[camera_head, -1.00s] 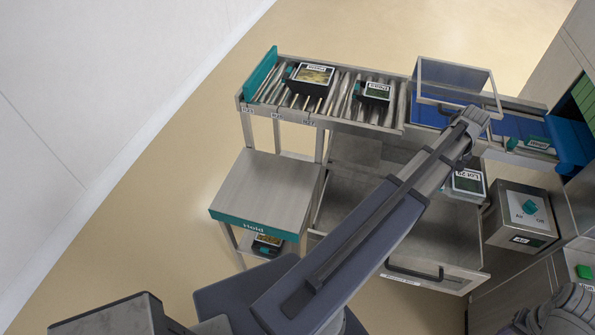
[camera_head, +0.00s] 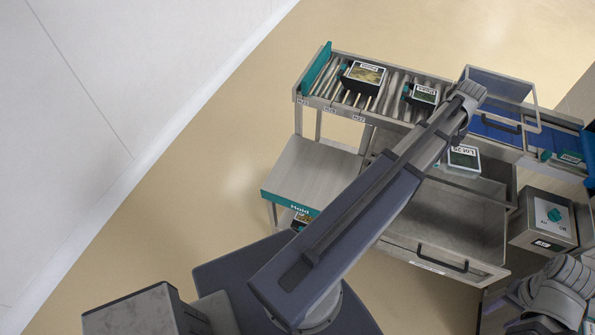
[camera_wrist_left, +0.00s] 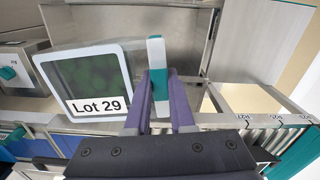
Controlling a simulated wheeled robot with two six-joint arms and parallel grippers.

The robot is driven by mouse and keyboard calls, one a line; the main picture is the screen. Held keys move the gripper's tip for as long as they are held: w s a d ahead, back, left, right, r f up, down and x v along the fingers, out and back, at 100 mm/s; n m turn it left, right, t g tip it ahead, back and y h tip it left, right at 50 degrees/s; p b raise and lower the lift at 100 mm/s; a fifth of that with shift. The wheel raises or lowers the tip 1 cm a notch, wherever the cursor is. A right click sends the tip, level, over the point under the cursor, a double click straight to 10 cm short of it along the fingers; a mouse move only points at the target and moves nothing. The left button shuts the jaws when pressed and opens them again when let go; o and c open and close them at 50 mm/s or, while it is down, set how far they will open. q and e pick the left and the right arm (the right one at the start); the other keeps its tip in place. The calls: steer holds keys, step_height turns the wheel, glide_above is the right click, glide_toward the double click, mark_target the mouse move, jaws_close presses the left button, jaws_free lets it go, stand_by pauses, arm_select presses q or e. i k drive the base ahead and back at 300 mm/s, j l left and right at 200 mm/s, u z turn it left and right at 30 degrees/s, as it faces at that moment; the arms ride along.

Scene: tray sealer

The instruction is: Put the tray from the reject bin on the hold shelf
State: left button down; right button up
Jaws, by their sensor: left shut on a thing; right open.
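In the left wrist view the tray (camera_wrist_left: 85,75) is large, left of the fingers. My left gripper (camera_wrist_left: 159,85) is shut on its white-and-teal tab; in the head view my own arm hides these fingers. The hold shelf (camera_head: 315,172), a bare steel top with a teal "Hold" edge, stands left of the bin. My right gripper (camera_head: 530,322) is open at the lower right, partly cut off, away from the tray.
Behind is a roller conveyor (camera_head: 395,92) with two trays, and a blue belt under a clear guard (camera_head: 500,88). A control box (camera_head: 543,220) stands right of the bin. Another tray (camera_head: 301,219) sits below the hold top. The bin's front handle (camera_head: 442,259) sticks out.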

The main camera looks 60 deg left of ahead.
mark_target(315, 172)
steer(key=k+j+u, duration=0.15)
steer(key=j, duration=0.15)
steer(key=k+j+u, duration=0.15)
steer(key=j, duration=0.15)
steer(key=k+j+u, duration=0.2)
steer(key=j+u, duration=0.15)
steer(key=j, duration=0.25)
steer(key=i+j+u, duration=0.15)
steer(key=j, duration=0.15)
steer(key=i+j+u, duration=0.15)
steer(key=k+j, duration=0.05)
steer(key=j, duration=0.05)
